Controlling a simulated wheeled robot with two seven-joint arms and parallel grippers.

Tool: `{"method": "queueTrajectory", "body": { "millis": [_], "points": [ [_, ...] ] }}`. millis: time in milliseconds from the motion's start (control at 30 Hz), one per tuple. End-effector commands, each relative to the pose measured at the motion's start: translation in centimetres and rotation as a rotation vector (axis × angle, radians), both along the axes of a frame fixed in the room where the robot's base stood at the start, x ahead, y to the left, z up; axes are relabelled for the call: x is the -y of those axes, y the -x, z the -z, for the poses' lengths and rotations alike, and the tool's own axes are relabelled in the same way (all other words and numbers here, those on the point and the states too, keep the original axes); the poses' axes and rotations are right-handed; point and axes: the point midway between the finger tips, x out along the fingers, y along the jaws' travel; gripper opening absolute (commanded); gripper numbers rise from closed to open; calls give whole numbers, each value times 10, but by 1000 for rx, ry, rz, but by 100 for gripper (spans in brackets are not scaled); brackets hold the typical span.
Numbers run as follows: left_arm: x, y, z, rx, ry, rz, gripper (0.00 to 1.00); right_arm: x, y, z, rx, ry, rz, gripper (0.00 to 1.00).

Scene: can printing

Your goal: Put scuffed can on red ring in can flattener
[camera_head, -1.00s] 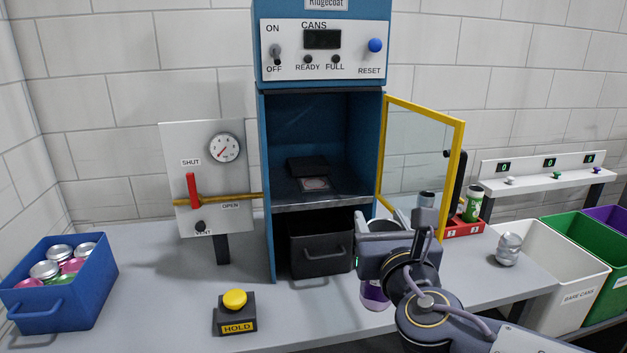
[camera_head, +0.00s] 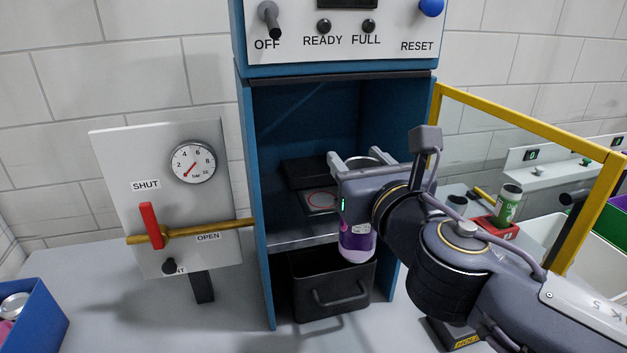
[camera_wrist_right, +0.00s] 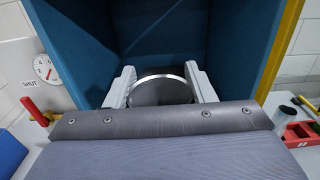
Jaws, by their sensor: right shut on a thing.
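The can flattener (camera_head: 243,130) is a blue cabinet with its front open. A red ring (camera_head: 322,199) is marked on a plate inside it, under a dark block. My right gripper (camera_head: 362,160) is shut on a purple can (camera_head: 357,243), upright at the right part of the opening, to the right of the ring. The gripper hides most of the can, and scuffs cannot be made out. In the right wrist view, the can's silver-rimmed top (camera_wrist_right: 161,90) sits between the two fingers (camera_wrist_right: 162,86). My left gripper is not in view.
The yellow-framed door (camera_head: 520,118) stands open at the right, beside my right arm. A black drawer bin (camera_head: 325,290) is below the opening. A red lever (camera_head: 150,226) and gauge are on the left panel. A green can (camera_head: 507,205) stands in a red tray at the right.

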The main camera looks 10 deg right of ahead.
Motion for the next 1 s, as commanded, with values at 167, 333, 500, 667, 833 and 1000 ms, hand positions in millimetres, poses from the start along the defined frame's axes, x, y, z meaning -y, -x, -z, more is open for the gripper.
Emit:
{"method": "queueTrajectory", "body": {
  "millis": [167,333,500,667,833,1000],
  "points": [
    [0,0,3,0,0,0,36,-1,-22,2,-4,0,0,13],
    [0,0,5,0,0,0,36,-3,-68,2,-5,-1,0,13],
    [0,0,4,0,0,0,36,-4,-112,1,-4,1,0,13],
    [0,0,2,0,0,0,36,-5,-138,0,-1,-1,1,13],
    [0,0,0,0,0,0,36,-5,-151,1,-1,0,0,13],
    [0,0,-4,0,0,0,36,-6,-179,1,-3,1,1,13]
  ]
}}
